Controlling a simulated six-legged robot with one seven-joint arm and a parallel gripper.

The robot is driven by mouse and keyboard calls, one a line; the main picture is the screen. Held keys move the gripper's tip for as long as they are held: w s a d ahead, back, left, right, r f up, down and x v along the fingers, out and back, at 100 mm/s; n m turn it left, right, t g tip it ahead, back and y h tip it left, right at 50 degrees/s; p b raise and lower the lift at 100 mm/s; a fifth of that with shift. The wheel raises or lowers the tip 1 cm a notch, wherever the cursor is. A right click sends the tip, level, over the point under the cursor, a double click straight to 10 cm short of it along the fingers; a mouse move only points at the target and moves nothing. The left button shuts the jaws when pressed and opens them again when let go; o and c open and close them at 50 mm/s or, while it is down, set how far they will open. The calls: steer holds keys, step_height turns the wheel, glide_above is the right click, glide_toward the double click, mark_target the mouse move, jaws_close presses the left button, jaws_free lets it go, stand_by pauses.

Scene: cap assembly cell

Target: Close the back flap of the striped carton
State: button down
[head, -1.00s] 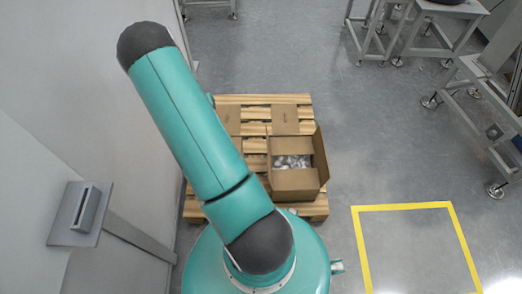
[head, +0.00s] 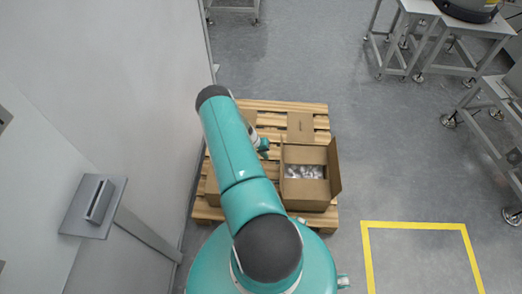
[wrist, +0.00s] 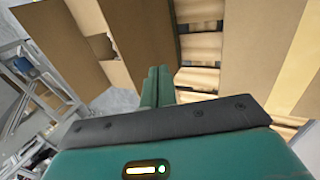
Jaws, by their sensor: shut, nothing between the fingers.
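An open brown carton (head: 305,192) stands on the pallet in the head view, with grey-white contents (head: 304,171) showing inside. No stripes can be made out on it. Its right flap (head: 335,172) stands up and outward. A panel at its far side (head: 305,153) looks folded inward over part of the opening; I cannot tell how flat it lies. My gripper (head: 264,149) is just left of the open carton and seems apart from it. In the wrist view its two green fingers (wrist: 157,85) are together and empty, between brown cardboard panels (wrist: 70,45) and another carton surface (wrist: 245,45).
The wooden pallet (head: 284,107) also bears a closed carton (head: 300,126) at the back and others partly behind my arm. A wall stands at the left, with a grey bracket (head: 92,206). The floor right of the pallet is clear.

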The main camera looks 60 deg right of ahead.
steer(key=s, duration=0.1)
steer(key=s+d+f, duration=0.1)
steer(key=s, duration=0.1)
steer(key=s+d, duration=0.1)
steer(key=shift+s+d+f, duration=0.15)
steer(key=shift+s+f, duration=0.05)
steer(key=shift+f, duration=0.1)
